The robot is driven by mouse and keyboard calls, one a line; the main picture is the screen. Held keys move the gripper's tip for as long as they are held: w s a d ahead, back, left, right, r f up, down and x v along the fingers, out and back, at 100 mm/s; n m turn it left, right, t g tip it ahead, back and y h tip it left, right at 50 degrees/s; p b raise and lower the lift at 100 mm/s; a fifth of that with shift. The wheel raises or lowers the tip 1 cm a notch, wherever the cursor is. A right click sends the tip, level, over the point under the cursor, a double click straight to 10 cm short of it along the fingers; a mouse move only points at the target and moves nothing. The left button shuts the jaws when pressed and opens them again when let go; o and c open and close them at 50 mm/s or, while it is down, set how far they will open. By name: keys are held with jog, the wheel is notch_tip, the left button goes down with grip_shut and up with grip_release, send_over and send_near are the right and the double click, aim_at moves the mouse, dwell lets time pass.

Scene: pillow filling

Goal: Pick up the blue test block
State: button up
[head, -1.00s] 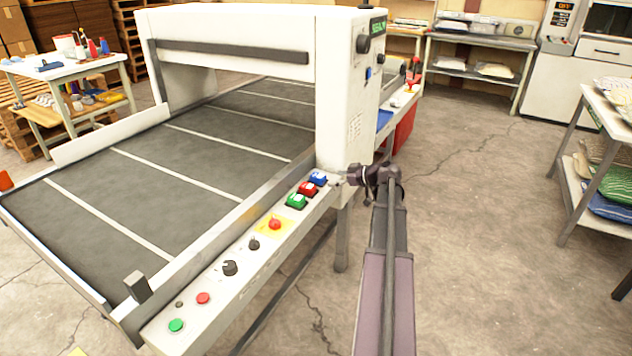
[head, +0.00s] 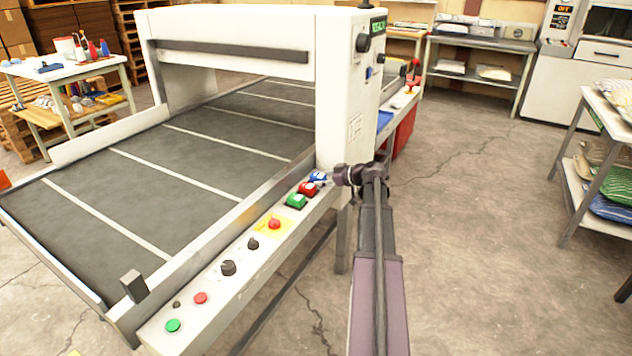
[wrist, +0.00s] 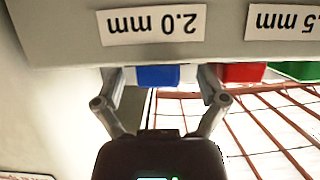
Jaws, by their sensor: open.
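The blue test block (head: 318,176) sits at the far end of a short row on the machine's side rail, beside the white upright housing. My gripper (head: 328,180) reaches it from the right, at rail height. In the wrist view the blue block (wrist: 158,76) shows between the two fingers of my open gripper (wrist: 160,78), with space on both sides. The wrist picture is upside down, and a grey face with a "2.0 mm" label hides part of the block. I cannot tell whether the fingertips touch the rail.
A red block (head: 308,188) and a green block (head: 296,201) stand close by in the same row. A red button (head: 274,224) and black knobs follow along the rail. The white housing (head: 345,90) rises just behind the blue block. Open floor lies to the right.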

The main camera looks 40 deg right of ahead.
aim_at(323, 177)
jog(key=c, duration=1.2)
jog(key=shift+r, duration=0.1)
jog(key=shift+c, duration=0.2)
notch_tip(323, 177, up, 3)
jog(key=p, duration=0.3)
jog(key=shift+r, duration=0.1)
jog(key=s+r+p, duration=0.1)
jog(key=s+p, duration=0.1)
jog(key=s, duration=1.4)
jog(key=shift+a+r, duration=0.3)
